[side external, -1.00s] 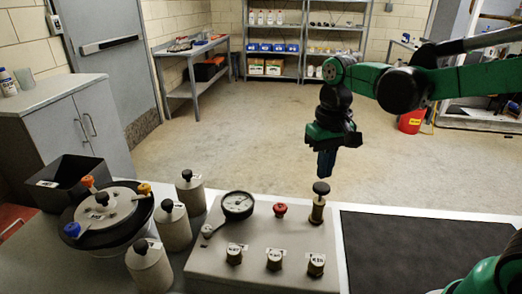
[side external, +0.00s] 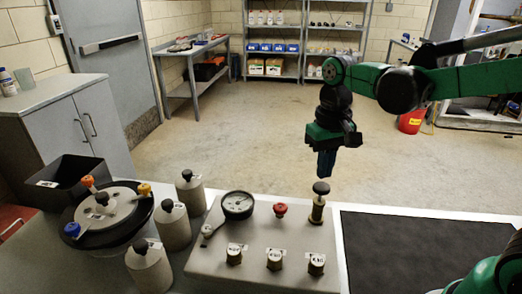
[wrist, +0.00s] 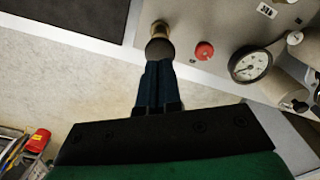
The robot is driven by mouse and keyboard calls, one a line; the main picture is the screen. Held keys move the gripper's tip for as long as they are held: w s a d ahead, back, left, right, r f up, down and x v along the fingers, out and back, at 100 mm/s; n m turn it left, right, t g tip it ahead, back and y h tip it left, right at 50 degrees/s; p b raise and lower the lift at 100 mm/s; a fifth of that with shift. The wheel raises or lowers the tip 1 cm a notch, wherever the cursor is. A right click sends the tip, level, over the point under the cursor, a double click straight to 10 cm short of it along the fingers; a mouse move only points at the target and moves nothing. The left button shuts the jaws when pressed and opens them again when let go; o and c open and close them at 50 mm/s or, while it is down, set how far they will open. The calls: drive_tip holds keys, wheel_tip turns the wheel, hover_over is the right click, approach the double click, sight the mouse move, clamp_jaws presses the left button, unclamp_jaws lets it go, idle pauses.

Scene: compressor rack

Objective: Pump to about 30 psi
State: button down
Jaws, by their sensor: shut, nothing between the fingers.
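The pump plunger (side external: 318,206) is a brass cylinder with a black knob (side external: 321,188) on the panel's right side; its knob also shows in the wrist view (wrist: 158,50). The round white-faced pressure gauge (side external: 238,205) stands at the panel's left and also shows in the wrist view (wrist: 250,66); its reading is too small to tell. My gripper (side external: 325,176) points down, just above the black knob, shut and empty. In the wrist view its fingers (wrist: 157,66) lie close together, overlapping the knob's lower edge. I cannot tell whether they touch it.
A red knob (side external: 280,209) sits between gauge and plunger. Several labelled brass fittings (side external: 274,259) line the panel front. Grey weights (side external: 174,226) and a round device with coloured knobs (side external: 107,210) stand left. A dark mat (side external: 430,250) lies clear at right.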

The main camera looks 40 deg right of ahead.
sight(322, 185)
drive_tip(key=shift+f, duration=2.15)
drive_tip(key=shift+r, duration=2.2)
drive_tip(key=shift+f, duration=0.15)
idle(0.3)
idle(1.6)
drive_tip(key=shift+r, duration=0.25)
drive_tip(key=shift+r, duration=2.45)
